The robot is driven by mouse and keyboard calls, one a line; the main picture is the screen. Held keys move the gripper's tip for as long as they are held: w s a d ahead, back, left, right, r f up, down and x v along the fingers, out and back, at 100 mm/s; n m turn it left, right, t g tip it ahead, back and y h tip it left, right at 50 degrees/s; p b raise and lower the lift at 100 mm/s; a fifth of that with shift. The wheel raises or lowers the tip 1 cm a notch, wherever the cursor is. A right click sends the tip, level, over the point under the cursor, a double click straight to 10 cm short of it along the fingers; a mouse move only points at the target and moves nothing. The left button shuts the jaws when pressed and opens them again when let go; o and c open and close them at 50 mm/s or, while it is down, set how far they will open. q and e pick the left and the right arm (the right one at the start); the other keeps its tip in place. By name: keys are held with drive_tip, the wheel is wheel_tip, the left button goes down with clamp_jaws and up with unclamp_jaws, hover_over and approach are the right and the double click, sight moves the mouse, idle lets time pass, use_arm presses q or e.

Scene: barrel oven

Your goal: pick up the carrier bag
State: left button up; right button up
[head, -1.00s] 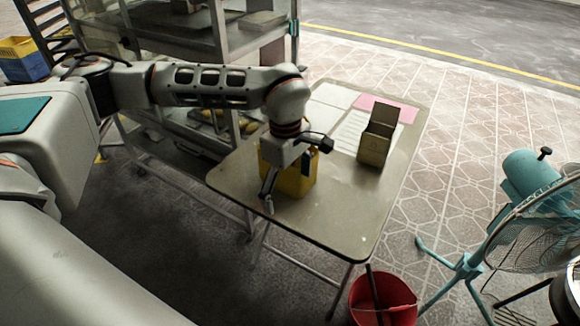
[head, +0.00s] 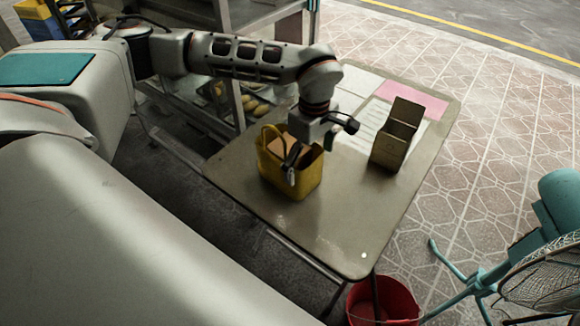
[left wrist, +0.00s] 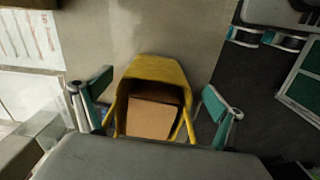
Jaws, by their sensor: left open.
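The yellow carrier bag (head: 291,184) stands upright on the table (head: 330,225), with a brown box-like item (head: 289,148) inside and a raised handle loop at its left. My left gripper (head: 299,166) is above and in front of the bag, pointing down. In the left wrist view my left gripper (left wrist: 158,104) is open, one teal-padded finger on each side of the yellow bag (left wrist: 156,70), whose open mouth shows the brown item (left wrist: 150,118). I cannot tell whether the fingers touch the bag. My right gripper is not in view.
An open cardboard box (head: 394,140) stands on the table to the right, by papers and a pink sheet (head: 413,98). A metal rack (head: 235,75) stands behind. A red bucket (head: 383,300) and teal fan (head: 545,262) are at the lower right. The table's front is clear.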

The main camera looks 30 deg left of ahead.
use_arm(q)
drive_tip(key=f, duration=0.4)
drive_tip(key=shift+w+d+f, duration=0.1)
drive_tip(key=shift+w+f, duration=0.1)
drive_tip(key=shift+w, duration=0.1)
drive_tip(key=c, duration=1.3)
drive_tip(key=shift+r, duration=0.1)
